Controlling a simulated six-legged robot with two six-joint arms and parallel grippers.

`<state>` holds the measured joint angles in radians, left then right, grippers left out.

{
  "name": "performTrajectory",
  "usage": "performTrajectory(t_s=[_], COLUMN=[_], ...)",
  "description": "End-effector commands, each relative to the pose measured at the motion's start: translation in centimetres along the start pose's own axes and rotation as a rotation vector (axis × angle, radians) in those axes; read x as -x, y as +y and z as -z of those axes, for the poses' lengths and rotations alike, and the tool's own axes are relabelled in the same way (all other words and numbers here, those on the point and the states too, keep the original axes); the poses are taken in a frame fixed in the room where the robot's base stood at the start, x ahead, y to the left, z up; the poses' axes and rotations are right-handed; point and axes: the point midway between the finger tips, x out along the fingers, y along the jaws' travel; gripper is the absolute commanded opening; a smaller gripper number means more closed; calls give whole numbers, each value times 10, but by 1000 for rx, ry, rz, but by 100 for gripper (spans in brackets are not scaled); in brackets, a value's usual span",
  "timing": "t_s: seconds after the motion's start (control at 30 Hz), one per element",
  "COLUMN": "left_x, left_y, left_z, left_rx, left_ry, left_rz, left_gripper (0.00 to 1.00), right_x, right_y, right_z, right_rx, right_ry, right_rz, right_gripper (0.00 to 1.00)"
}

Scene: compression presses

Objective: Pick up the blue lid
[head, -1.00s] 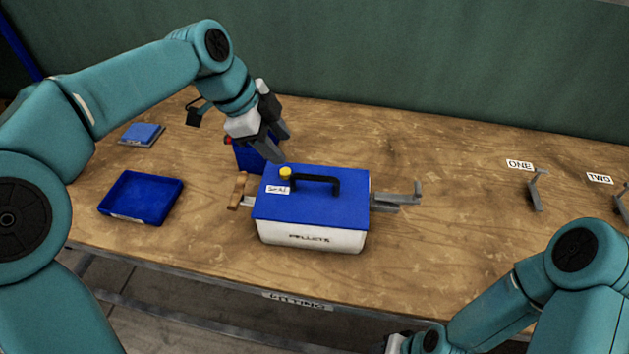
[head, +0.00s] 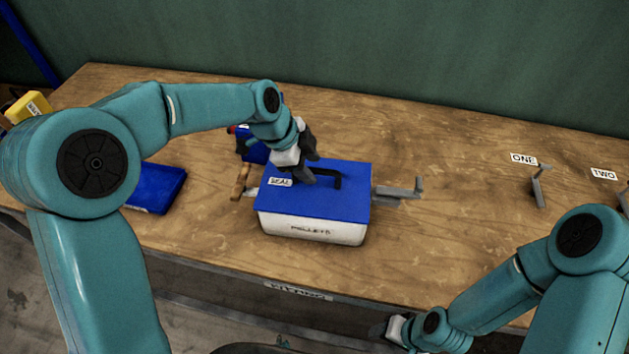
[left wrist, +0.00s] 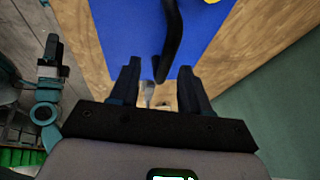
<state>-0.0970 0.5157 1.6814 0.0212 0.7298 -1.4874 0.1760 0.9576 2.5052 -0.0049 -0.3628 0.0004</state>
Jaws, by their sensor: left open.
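The blue lid (head: 335,207) lies flat on a white box labelled PELLETS (head: 310,231). It carries a black handle (head: 338,181) and a SEAL label. The lid also shows in the left wrist view (left wrist: 122,30), with its handle (left wrist: 173,38) reaching down between the fingers. My left gripper (head: 312,178) is open over the lid at the left end of the handle. Its fingers (left wrist: 158,82) stand apart on either side of the handle's line; contact cannot be told. My right gripper (head: 388,332) is low at the front edge, its jaws unclear.
A blue tray (head: 157,190) is partly behind my left arm. A blue container (head: 256,152) stands behind the box. A wooden grip (head: 239,182) and a grey metal bracket (head: 400,194) stick out beside the box.

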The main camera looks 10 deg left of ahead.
Motion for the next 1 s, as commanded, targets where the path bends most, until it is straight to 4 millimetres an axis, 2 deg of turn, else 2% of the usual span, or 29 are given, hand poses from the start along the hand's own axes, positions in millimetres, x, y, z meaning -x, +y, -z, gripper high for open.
performTrajectory(t_s=[0.03,0.2,0.47,0.5,0.63,1.0], left_x=[-6,-32,-39,-39,-39,-37], left_y=[-1,-4,-4,-4,-4,-5], left_z=[-1,-3,-3,-3,-3,-2], left_rx=[3,1,1,1,1,1], left_ry=[-1,-1,0,0,0,0], left_rz=[-7,-4,-1,-1,-1,0], left_gripper=[46,46,46,43,1,0], right_x=[9,15,15,15,15,14], right_y=[-3,-6,-5,-5,-5,-5], right_z=[0,0,0,0,0,0], right_rx=[0,0,0,0,0,0], right_ry=[0,1,0,0,1,1], right_rz=[0,0,0,0,0,0], right_gripper=[51,51,51,51,51,51])
